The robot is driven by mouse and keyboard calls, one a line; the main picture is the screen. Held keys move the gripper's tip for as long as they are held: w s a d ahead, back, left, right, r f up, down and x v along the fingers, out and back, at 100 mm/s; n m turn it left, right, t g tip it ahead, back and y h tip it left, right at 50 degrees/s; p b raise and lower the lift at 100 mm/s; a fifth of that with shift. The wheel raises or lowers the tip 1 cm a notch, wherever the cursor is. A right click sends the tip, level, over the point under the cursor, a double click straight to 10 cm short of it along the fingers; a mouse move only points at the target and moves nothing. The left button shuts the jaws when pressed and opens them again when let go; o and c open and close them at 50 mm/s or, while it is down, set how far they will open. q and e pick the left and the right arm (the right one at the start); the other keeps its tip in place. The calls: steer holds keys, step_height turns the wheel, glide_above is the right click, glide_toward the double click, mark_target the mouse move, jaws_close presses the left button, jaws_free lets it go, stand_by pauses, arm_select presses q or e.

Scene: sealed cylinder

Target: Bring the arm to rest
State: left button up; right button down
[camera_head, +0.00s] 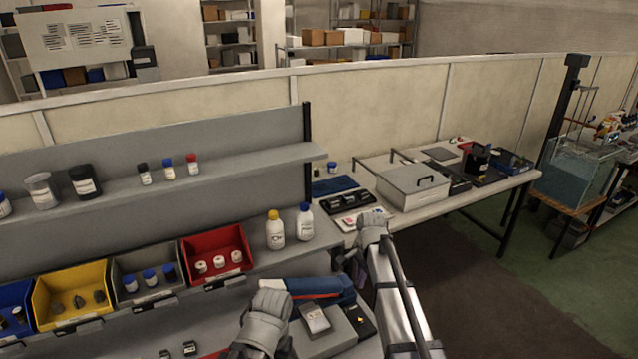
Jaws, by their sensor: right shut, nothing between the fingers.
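My right arm comes up from the lower right, and its grey joint sits above the front of the bench. My right gripper (349,263) is small and partly hidden beside that arm; it is shut with nothing in it, above the bench near a blue and red device (318,287). A grey joint of my other arm shows at the bottom centre, but its gripper is not in view. No sealed cylinder can be made out.
A yellow-capped bottle (275,230) and a blue-capped bottle (305,222) stand behind the device. Coloured bins, including a red bin (245,274) and a yellow bin (44,310), line the left. A side table (462,208) with a lidded metal box (412,188) stands at right.

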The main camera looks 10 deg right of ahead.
steer(key=s+a+f+n+b, duration=0.2)
steer(key=s+a+n, duration=0.2)
steer(key=s, duration=0.4)
steer(key=s+a+f+n+g+h+b, duration=0.1)
steer(key=s+a+f+n+b, duration=0.1)
steer(key=s+a+n, duration=0.3)
steer(key=s+a+f+n+b, duration=0.2)
steer(key=s+a+n, duration=0.2)
steer(key=s+n, duration=0.4)
steer(key=s, duration=0.3)
steer(key=shift+s+a+f+h, duration=0.2)
steer(key=shift+s+a+h, duration=0.1)
